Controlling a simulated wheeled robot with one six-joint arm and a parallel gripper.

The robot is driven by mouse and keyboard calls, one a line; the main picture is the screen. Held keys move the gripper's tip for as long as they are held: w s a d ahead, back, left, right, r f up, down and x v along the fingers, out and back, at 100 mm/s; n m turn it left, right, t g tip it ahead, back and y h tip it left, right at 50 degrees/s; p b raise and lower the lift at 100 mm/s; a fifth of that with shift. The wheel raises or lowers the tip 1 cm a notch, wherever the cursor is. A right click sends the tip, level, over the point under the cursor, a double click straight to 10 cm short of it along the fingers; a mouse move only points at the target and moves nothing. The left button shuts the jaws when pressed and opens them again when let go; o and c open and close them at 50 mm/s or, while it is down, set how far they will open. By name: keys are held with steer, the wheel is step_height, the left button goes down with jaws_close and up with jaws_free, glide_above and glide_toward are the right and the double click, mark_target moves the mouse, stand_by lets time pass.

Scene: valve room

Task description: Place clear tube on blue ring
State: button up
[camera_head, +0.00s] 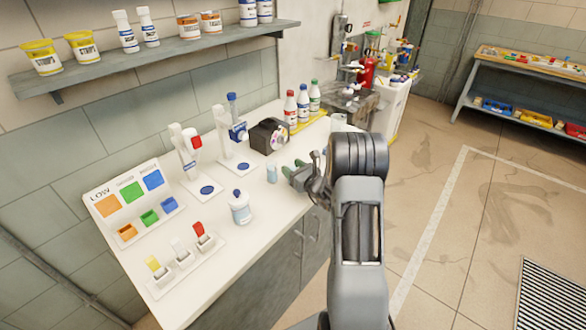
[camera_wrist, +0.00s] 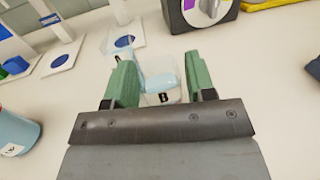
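A small clear container with pale blue contents (camera_head: 272,174), apparently the clear tube, stands on the white counter. In the wrist view it (camera_wrist: 160,87) bears a "B" label and lies between my green fingers, with a gap at each side. A faint clear shape extends up-left from it; I cannot tell whether it is part of it. My gripper (camera_head: 293,172) is open, just right of the container. Two blue round marks on white plates show: one nearer (camera_head: 207,190) and one farther (camera_head: 243,167). They look like filled discs, so I cannot tell which is the blue ring.
White stands (camera_head: 186,153) rise beside the blue marks. Colored switches (camera_head: 178,250) and a sorting board (camera_head: 130,200) occupy the left.

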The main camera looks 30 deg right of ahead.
steer(key=shift+o, duration=0.8)
